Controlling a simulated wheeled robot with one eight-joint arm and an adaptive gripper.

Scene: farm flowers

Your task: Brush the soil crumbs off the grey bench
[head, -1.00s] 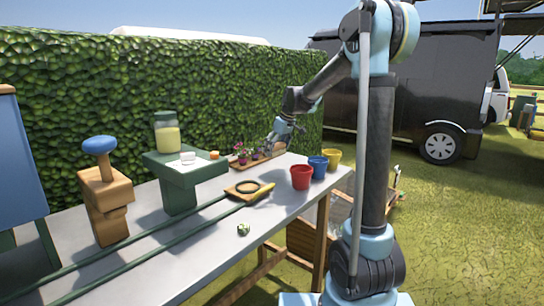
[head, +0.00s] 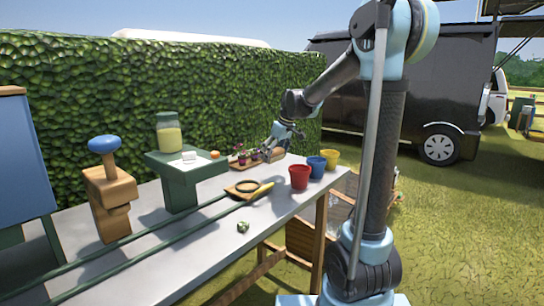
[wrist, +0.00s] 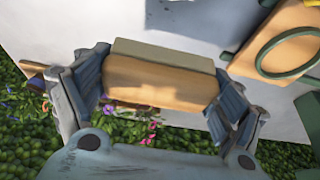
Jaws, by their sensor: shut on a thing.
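The grey bench (head: 222,232) runs from the front left to the middle of the head view. My gripper (head: 275,148) is over its far end, near the flower tray. In the wrist view my gripper (wrist: 158,92) is shut on a brush (wrist: 158,82), a wooden block with a grey-green strip along one side, with a finger at each end. The brush also shows below my fingers in the head view (head: 278,154). I cannot tell whether it touches the bench. I cannot make out any soil crumbs.
Red (head: 299,177), blue (head: 317,167) and yellow (head: 331,157) pots stand along the right edge. A wooden board (head: 233,192) with a dark ring and a yellow-handled tool, a green stand (head: 185,165) and a flower tray (head: 240,165) are nearby. A hedge (head: 220,95) stands behind.

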